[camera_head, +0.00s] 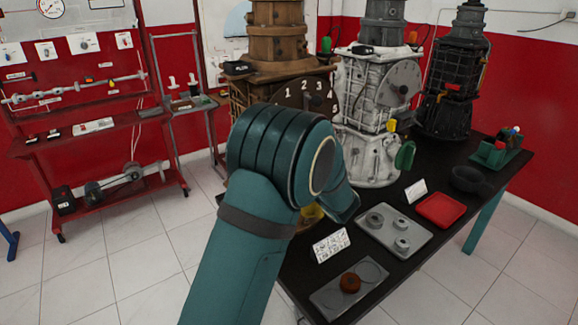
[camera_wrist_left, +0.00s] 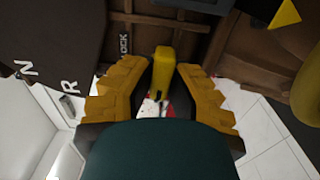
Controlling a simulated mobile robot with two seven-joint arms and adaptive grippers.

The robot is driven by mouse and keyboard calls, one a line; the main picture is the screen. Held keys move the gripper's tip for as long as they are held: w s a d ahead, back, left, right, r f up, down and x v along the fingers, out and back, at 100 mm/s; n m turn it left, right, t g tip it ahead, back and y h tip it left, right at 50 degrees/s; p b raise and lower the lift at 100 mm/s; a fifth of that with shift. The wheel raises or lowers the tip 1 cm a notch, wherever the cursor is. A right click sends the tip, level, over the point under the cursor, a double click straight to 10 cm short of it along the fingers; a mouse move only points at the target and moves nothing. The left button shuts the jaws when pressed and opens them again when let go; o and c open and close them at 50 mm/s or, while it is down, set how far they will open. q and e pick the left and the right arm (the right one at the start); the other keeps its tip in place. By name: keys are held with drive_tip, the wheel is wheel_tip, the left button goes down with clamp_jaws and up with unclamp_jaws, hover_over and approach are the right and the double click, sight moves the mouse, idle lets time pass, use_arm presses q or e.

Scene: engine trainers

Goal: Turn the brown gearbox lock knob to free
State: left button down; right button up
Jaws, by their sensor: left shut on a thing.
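The brown gearbox (camera_head: 277,45) stands on the dark table, with a dark numbered dial plate (camera_head: 320,92) on its front. In the left wrist view, a yellow lock knob (camera_wrist_left: 162,62) sticks out of the brown housing beside a "LOCK" label (camera_wrist_left: 125,48). In the head view my teal left arm hides the knob and most of the gripper. The "FREE" mark is not visible. My right gripper is in neither view.
A white gearbox (camera_head: 366,115) and a black gearbox (camera_head: 450,85) stand to the right. A red rack (camera_head: 90,135) stands left.

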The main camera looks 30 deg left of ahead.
use_arm(q)
drive_tip(key=shift+r+n, duration=0.1)
drive_tip(key=shift+n, duration=0.2)
drive_tip(key=c, duration=0.9)
unclamp_jaws()
drive_tip(key=shift+c, duration=0.2)
drive_tip(key=v, duration=1.2)
